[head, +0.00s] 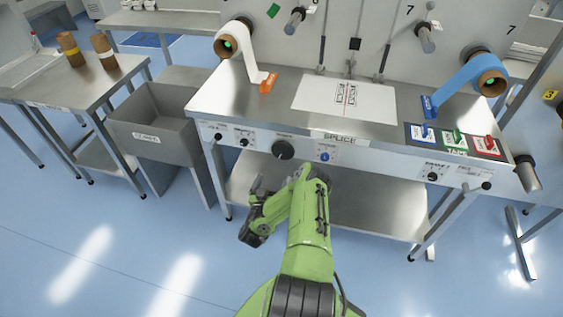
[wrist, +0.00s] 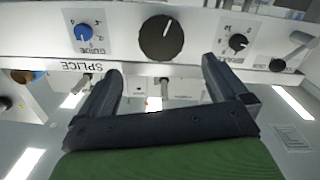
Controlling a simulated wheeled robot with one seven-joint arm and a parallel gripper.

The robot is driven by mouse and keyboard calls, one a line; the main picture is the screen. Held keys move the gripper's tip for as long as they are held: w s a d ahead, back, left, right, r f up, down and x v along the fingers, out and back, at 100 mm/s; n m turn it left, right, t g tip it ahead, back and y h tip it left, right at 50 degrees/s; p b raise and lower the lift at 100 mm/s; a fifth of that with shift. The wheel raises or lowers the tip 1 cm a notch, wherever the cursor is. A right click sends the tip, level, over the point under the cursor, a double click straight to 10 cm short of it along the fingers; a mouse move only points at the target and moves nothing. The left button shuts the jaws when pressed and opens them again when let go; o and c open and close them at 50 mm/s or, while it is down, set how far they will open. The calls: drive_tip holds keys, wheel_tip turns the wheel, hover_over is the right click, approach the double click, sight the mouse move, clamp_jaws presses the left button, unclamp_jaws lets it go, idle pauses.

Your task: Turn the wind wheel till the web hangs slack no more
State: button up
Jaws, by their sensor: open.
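A large black knob (head: 283,149) with a white pointer line is on the bench's front panel; it also shows in the wrist view (wrist: 161,38). I cannot read a label naming it the wind wheel. A small crank handle (wrist: 300,45) sits on the same panel, at its left end in the head view. A white web (head: 246,56) runs from the left roll to an orange piece on the bench. A blue web (head: 458,80) runs from the right roll to a blue piece. My gripper (wrist: 162,70) is open and empty, its fingers apart just below the large knob.
A blue guide knob (wrist: 84,32) and a small black knob (wrist: 238,42) flank the large knob. A grey bin (head: 155,125) and a side table (head: 75,85) stand left. The lower shelf (head: 375,212) is bare.

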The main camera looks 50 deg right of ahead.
sight(282, 152)
drive_tip(key=b+x, duration=0.2)
drive_tip(key=x, duration=0.2)
drive_tip(key=b+x, duration=0.2)
drive_tip(key=x, duration=0.3)
drive_tip(key=b+x, duration=0.2)
drive_tip(key=x, duration=0.2)
drive_tip(key=shift+w+d+r+b, duration=0.25)
drive_tip(key=shift+w+r+b, duration=0.05)
drive_tip(key=shift+r+b, duration=0.1)
drive_tip(key=c, duration=0.7)
